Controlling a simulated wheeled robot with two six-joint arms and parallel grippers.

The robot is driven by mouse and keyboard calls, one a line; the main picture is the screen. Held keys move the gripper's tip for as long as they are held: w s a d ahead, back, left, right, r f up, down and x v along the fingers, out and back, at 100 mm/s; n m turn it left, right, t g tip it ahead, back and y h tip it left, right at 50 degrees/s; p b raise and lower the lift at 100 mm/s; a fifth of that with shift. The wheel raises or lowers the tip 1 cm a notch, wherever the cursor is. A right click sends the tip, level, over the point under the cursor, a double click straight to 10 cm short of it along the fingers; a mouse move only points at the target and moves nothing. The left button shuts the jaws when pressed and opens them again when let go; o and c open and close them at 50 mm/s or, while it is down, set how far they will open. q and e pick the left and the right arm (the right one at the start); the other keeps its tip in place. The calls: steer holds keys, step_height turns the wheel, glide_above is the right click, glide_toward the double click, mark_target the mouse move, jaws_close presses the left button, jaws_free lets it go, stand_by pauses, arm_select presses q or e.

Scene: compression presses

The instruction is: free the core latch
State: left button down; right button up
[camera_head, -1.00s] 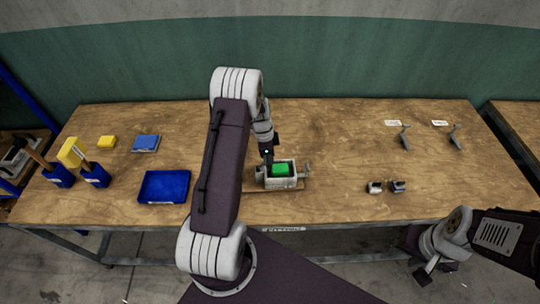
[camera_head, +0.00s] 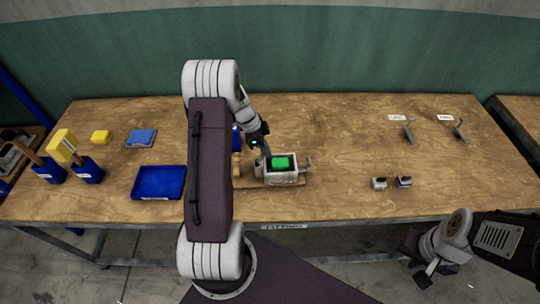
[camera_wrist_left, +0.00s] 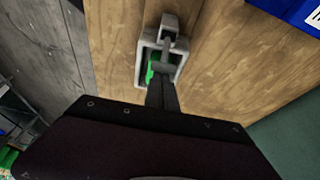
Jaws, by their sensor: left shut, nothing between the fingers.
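A grey press (camera_head: 290,178) with a green block (camera_head: 281,162) in it stands on a small wooden board near the middle of the table. In the left wrist view, the press (camera_wrist_left: 145,60) shows a grey lever-like part (camera_wrist_left: 168,28) at its far end, which may be the latch. The green block (camera_wrist_left: 150,72) is partly hidden there. My left gripper (camera_head: 265,153) is shut and empty at the left end of the press. Its dark fingers (camera_wrist_left: 161,88) reach over the press; I cannot tell whether they touch it. My right gripper (camera_head: 424,278) hangs low in front of the table, its jaws unclear.
A blue tray (camera_head: 160,195), a blue block (camera_head: 141,137), a yellow block (camera_head: 101,137) and blue holders (camera_head: 88,173) with handled tools are on the left. Two small grey parts (camera_head: 379,183) (camera_head: 404,181) and two levers (camera_head: 409,130) (camera_head: 460,128) are on the right.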

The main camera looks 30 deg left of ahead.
arm_select(q)
steer(key=a+t+h+b, duration=0.1)
steer(key=b, duration=0.3)
steer(key=s+a+t+h+b, duration=0.1)
steer(key=h+b, duration=0.1)
steer(key=b, duration=0.2)
steer(key=s+a+t+h+b, duration=0.1)
steer(key=b, duration=0.3)
steer(key=shift+s+a+f, duration=0.2)
steer(key=shift+a+f, duration=0.1)
steer(key=shift+f, duration=0.05)
steer(key=h+b, duration=0.1)
steer(key=s+a+r+t+h+b, duration=0.1)
steer(key=b, duration=0.1)
steer(key=shift+a+h, duration=0.15)
steer(key=shift+h, duration=0.15)
steer(key=shift+r, duration=0.75)
